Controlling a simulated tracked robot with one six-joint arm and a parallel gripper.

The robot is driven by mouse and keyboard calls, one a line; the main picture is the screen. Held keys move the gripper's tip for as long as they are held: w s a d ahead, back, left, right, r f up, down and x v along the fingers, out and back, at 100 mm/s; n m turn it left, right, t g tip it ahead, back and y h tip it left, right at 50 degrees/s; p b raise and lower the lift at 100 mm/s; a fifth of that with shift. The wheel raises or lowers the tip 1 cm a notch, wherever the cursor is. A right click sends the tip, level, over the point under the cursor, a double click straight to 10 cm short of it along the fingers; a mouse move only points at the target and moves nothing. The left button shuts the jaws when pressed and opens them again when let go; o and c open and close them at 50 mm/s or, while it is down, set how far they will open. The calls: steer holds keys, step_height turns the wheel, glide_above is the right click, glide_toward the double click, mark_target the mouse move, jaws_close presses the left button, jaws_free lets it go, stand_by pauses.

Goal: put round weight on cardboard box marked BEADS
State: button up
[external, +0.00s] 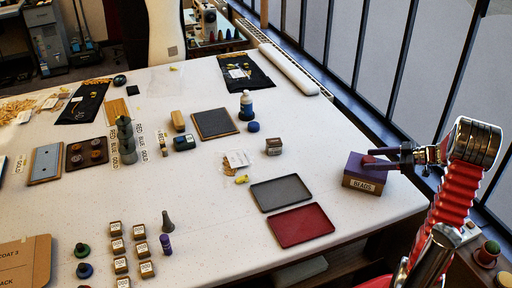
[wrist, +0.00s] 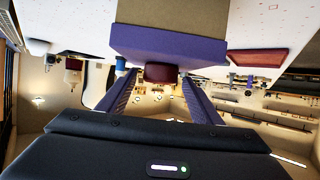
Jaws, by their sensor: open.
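The cardboard box marked BEADS (external: 362,184) stands at the right edge of the table, with a purple top. In the wrist view its purple side (wrist: 168,46) fills the upper middle. A small dark red round weight (external: 368,159) appears to be on the box's top. In the wrist view the weight (wrist: 161,73) is between my fingertips, against the purple part of the box. My gripper (external: 376,158) is open over the box, with one finger on each side of the weight. Small gaps show beside it in the wrist view; any contact underneath is hidden.
A grey tray (external: 282,193) and a red tray (external: 301,226) lie left of the box. A small brown box (external: 273,147) stands behind them. Several small labelled boxes stand at front left. The window railing runs behind the table's right edge.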

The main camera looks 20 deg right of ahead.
steer(key=v, duration=1.2)
steer(key=shift+r, duration=0.1)
stand_by(0.4)
steer(key=w+a+r+m+t+h, duration=0.3)
steer(key=w+r+m+t+h, duration=0.2)
steer(key=w+r+h, duration=0.85)
steer(key=s+a+f+m+g+y, duration=0.2)
steer(key=s+a+f+g, duration=0.2)
steer(key=s+a+f, duration=0.3)
steer(key=s+a+f+m+g+y, duration=0.2)
steer(key=s+a+f+g, duration=0.3)
steer(key=s+a, duration=1)
steer(key=shift+s+a+f, duration=0.4)
steer(key=shift+s+f, duration=0.35)
steer(key=shift+f, duration=0.1)
